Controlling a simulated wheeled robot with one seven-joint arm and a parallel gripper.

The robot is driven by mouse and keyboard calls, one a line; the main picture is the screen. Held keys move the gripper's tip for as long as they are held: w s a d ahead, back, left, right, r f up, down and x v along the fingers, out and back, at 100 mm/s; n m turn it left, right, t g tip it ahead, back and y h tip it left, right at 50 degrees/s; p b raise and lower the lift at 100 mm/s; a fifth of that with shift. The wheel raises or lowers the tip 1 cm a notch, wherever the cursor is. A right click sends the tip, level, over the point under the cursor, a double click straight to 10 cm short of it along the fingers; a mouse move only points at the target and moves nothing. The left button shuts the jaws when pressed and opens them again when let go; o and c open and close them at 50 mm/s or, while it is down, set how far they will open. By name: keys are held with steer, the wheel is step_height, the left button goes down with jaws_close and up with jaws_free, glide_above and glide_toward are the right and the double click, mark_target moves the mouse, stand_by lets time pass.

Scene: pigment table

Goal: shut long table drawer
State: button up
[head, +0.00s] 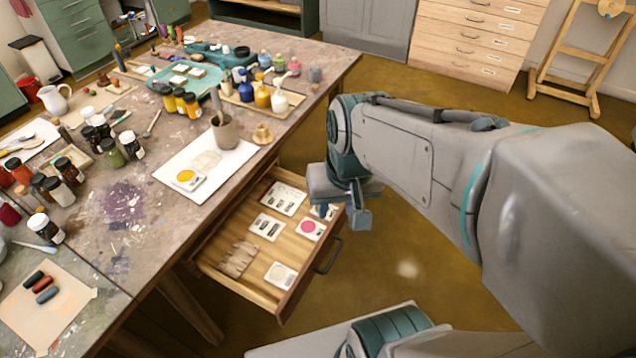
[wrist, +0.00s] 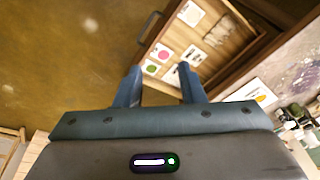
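The long table drawer (head: 298,290) stands pulled out from the paint-stained table (head: 150,215), with its dark handle (head: 328,257) on the front face. Several sample cards lie inside it. My gripper (head: 343,210) is over or beside the far front corner of the drawer in the head view; its height there is hard to judge. In the wrist view my gripper (wrist: 160,78) has its two fingers apart with nothing between them. The drawer (wrist: 170,28) and its handle (wrist: 148,25) show beyond the fingertips. No contact with the drawer is visible.
The tabletop carries jars, bottles, a cup (head: 224,130) and a white sheet (head: 190,170) near the drawer side. The floor (head: 400,270) right of the drawer is clear. A wooden chest of drawers (head: 470,45) and an easel (head: 590,60) stand at the back.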

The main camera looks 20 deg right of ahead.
steer(key=w+d+f+m, duration=0.1)
steer(key=f+m, duration=0.1)
steer(key=w+d+f+m+y+b, duration=0.1)
steer(key=w+f+m, duration=0.1)
steer(key=w+d+f+m+g+y+b, duration=0.1)
steer(key=m, duration=0.1)
steer(key=shift+w+f+m, duration=0.3)
steer(key=shift+f, duration=0.1)
jaws_close()
steer(key=w+d+f+m+t+y+b, duration=0.2)
steer(key=w+d+f+m+t+b, duration=0.15)
steer(key=d+f+m, duration=0.55)
steer(key=w+d+f+m+t+y+b, duration=0.2)
steer(key=w+d+f+m, duration=0.3)
steer(key=d+f+m, duration=0.45)
steer(key=w+a+f+b, duration=0.2)
steer(key=w+a+f, duration=0.3)
steer(key=w+a, duration=0.1)
steer(key=shift+w+a+m, duration=0.25)
steer(key=shift+w+m, duration=0.1)
steer(key=shift+w, duration=0.45)
